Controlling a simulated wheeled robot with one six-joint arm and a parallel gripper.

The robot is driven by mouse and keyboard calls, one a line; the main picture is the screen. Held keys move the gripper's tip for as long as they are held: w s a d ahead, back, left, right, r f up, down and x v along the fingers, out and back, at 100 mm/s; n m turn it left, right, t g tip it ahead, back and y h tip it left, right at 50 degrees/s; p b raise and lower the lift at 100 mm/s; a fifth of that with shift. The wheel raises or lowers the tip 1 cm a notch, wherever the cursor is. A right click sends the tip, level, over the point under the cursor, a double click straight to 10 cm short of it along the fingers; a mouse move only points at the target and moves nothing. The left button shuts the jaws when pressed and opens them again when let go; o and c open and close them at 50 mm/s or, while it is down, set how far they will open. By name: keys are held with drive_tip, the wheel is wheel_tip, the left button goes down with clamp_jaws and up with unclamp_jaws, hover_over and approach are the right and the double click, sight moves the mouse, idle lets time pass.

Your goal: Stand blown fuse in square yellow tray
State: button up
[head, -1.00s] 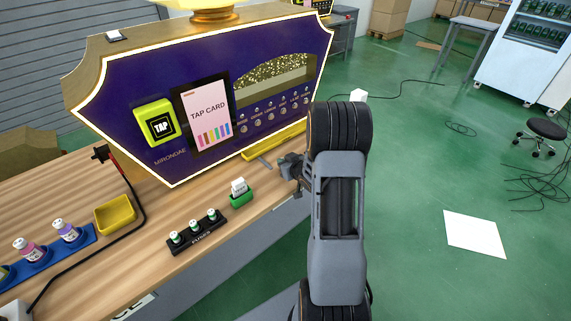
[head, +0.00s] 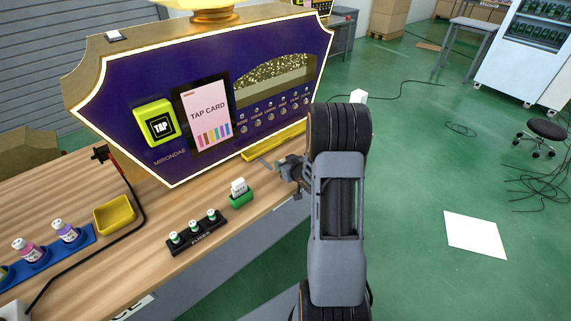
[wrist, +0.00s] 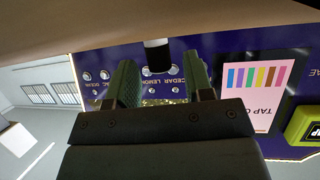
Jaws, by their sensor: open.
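The square yellow tray (head: 115,214) sits empty on the wooden counter, left of the black fuse rack (head: 197,232). The rack holds several green-and-white capped fuses. My gripper (head: 267,163) is low over the counter's front right, near the machine; my arm hides part of it. In the wrist view my gripper (wrist: 159,75) is open with green finger pads. A dark cylinder with a pale end (wrist: 157,57) shows between the fingers, apparently not gripped. I cannot tell for sure whether it is the blown fuse.
The purple machine (head: 205,110) stands behind, with a yellow TAP reader (head: 157,125). A green holder with a white item (head: 240,191) is right of the rack. A blue bottle tray (head: 45,258) and a black cable (head: 135,221) lie at the left.

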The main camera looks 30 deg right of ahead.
drive_tip(key=v, duration=1.1)
drive_tip(key=s+a+r+g+h+p, duration=0.1)
drive_tip(key=s+a+r+g+h, duration=0.15)
drive_tip(key=a+r+g, duration=0.35)
drive_tip(key=s+a+r+g+y, duration=0.2)
drive_tip(key=s+a+r+g, duration=0.2)
drive_tip(key=s+a, duration=0.6)
drive_tip(key=a+r, duration=0.1)
drive_tip(key=a, duration=0.1)
drive_tip(key=shift+a+r, duration=0.2)
drive_tip(key=shift+a, duration=0.1)
drive_tip(key=shift+s+a+r+g+y, duration=0.1)
drive_tip(key=shift+s+a+g+y, duration=0.05)
drive_tip(key=shift+s+g+y, duration=0.2)
drive_tip(key=shift+c, duration=0.4)
